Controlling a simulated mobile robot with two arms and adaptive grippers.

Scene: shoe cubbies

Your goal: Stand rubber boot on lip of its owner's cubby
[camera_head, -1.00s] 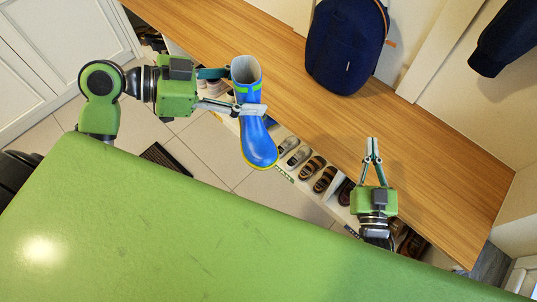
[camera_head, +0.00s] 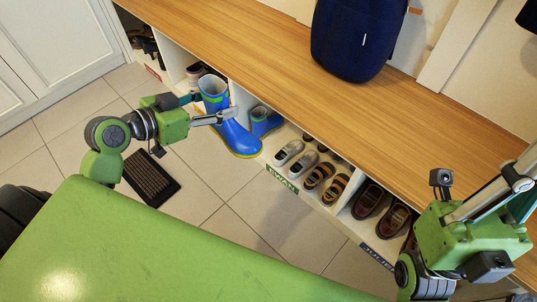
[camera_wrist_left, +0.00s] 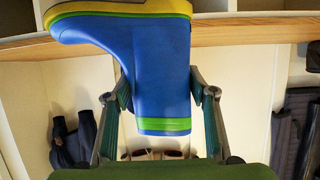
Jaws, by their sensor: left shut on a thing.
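A blue rubber boot (camera_head: 236,137) with a yellow sole edge and green top band is in my left gripper (camera_head: 215,106). Its shaft is between the fingers, opening up, toe toward the lower right. It is in front of the cubby row, overlapping a front edge; I cannot tell whether the sole touches. In the left wrist view the boot (camera_wrist_left: 145,70) shows between both fingers, with its sole at the top. A matching blue boot (camera_head: 263,122) stands inside the cubby behind it. My right gripper (camera_head: 520,175) is at the right edge, its fingertips cut off.
The cubbies under the wooden bench top (camera_head: 270,65) hold several shoes. A green label (camera_head: 282,180) is on the cubby front lip. A navy backpack (camera_head: 352,40) stands on the bench. A dark mat (camera_head: 150,178) lies on the tiled floor, which is otherwise clear.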

